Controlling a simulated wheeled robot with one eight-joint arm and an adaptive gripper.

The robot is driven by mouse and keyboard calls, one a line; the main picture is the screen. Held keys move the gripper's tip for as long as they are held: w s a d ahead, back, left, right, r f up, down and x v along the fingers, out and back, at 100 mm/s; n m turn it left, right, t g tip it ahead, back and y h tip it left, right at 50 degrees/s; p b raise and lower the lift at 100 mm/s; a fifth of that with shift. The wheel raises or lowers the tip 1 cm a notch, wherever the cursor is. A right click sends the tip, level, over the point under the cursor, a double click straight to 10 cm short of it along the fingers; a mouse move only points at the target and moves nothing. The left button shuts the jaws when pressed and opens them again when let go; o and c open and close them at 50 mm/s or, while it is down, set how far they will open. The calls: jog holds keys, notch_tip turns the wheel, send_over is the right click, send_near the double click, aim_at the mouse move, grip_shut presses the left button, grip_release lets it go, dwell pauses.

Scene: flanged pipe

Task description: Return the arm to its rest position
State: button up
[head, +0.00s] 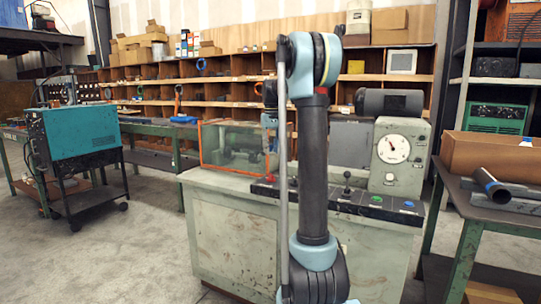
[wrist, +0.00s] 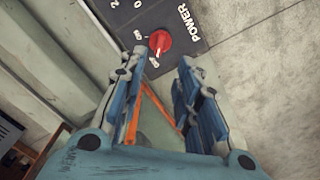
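My arm stands upright in the middle of the head view, in front of a grey-green test bench (head: 235,235). Its upper end bends over behind the upright link. A blue part that looks like my gripper (head: 271,142) shows partly behind that link, beside the orange-edged clear case; the link hides much of it. In the wrist view my gripper (wrist: 162,62) has its two blue-padded fingers apart with nothing held between them. A red POWER knob (wrist: 160,41) on a dark panel lies beyond the fingertips, apart from them. I cannot tell its setting.
The orange-edged clear case (head: 222,147) and a round gauge (head: 394,149) sit on the bench. A teal machine (head: 75,138) on a cart stands left. Grey pipes (head: 492,186) and a cardboard box (head: 490,155) lie on the right table. Floor at left front is clear.

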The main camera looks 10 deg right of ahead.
jog(key=shift+s, duration=0.15)
jog(key=s+f+t, duration=0.1)
jog(key=s+f, duration=0.1)
jog(key=s, duration=1)
jog(key=s+f, duration=0.3)
jog(key=s, duration=0.9)
jog(key=s+f+m+t, duration=0.1)
jog(key=s+f, duration=1.6)
jog(key=s, duration=0.3)
jog(key=shift+f+m, duration=0.4)
jog(key=shift+a, duration=0.1)
